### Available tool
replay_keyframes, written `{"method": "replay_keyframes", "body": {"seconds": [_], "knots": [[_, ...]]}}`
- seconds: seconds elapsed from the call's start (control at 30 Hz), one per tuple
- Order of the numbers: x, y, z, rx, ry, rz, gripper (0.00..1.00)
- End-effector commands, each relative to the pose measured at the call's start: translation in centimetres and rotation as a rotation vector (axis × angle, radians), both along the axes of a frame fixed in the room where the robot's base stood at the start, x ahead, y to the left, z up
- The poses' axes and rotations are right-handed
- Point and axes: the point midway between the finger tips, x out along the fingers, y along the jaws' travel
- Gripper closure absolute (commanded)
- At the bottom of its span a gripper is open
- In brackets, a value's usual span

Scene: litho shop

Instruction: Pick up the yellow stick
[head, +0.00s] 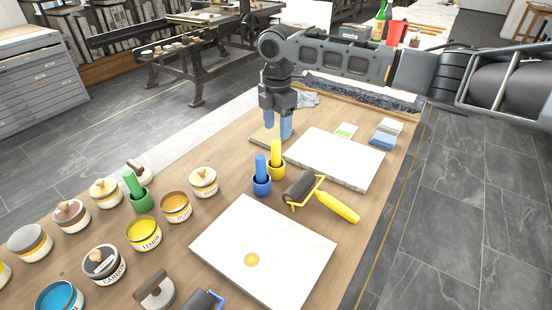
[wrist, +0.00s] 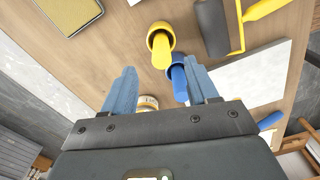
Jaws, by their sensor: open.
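The yellow stick (head: 276,151) stands upright in a yellow cup (head: 276,171) near the middle of the wooden table. The blue stick (head: 261,168) in its blue cup (head: 261,187) stands just beside it, nearer the camera. In the wrist view the yellow stick (wrist: 161,50) lies ahead of the fingers, with the blue stick (wrist: 179,82) close to the right finger. My gripper (head: 278,130) points down with blue fingers, open and empty, above the table just behind the yellow stick; it also shows in the wrist view (wrist: 163,85).
A roller with a yellow handle (head: 338,207) lies right of the cups. Pale slabs (head: 334,158) lie behind and in front (head: 275,265). A green stick (head: 133,184) and several ink tins (head: 144,233) stand at left. A flat tan-topped block (head: 264,136) lies by my gripper.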

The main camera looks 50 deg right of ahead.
Motion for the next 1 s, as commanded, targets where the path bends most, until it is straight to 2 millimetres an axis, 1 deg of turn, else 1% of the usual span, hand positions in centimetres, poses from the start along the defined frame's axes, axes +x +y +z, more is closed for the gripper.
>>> {"method": "replay_keyframes", "body": {"seconds": [0.17, 0.43, 0.57, 0.77, 1.0], "knots": [[0.0, 0.2, -1.7, 0.0, 0.0, 0.0, 0.42], [0.0, 0.7, -5.4, 0.0, -0.001, -0.001, 0.42], [0.0, 0.6, -6.2, 0.0, -0.002, -0.001, 0.42], [0.0, 0.7, -6.2, 0.0, -0.003, -0.001, 0.42], [0.0, 0.7, -6.2, 0.0, -0.003, -0.001, 0.64]]}}
